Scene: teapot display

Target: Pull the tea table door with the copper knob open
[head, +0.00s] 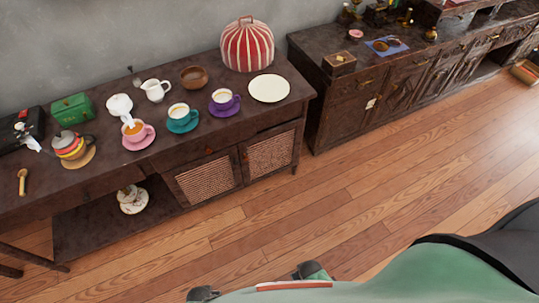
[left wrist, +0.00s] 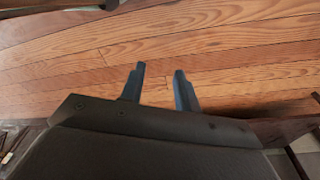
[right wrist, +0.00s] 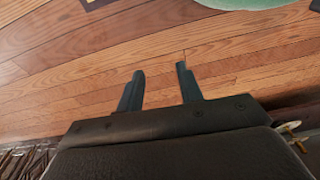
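The dark wooden tea table (head: 190,150) stands along the wall at the left of the head view. Two doors with woven panels show in its front, a left door (head: 207,178) and a right door (head: 271,153). Both look shut. Small knobs seem to sit near where the doors meet, but their colour is too small to tell. My left gripper (left wrist: 160,70) shows in the left wrist view with its fingers apart and nothing between them, over bare floor. My right gripper (right wrist: 160,70) is likewise open and empty over floor. Neither gripper is clearly seen in the head view.
Cups, a teapot (head: 70,146), a white plate (head: 269,88) and a red striped cosy (head: 247,45) stand on the table top. A white tiered stand (head: 132,200) is on its lower shelf. A dark sideboard (head: 350,110) stands to the right. The floor in front is clear.

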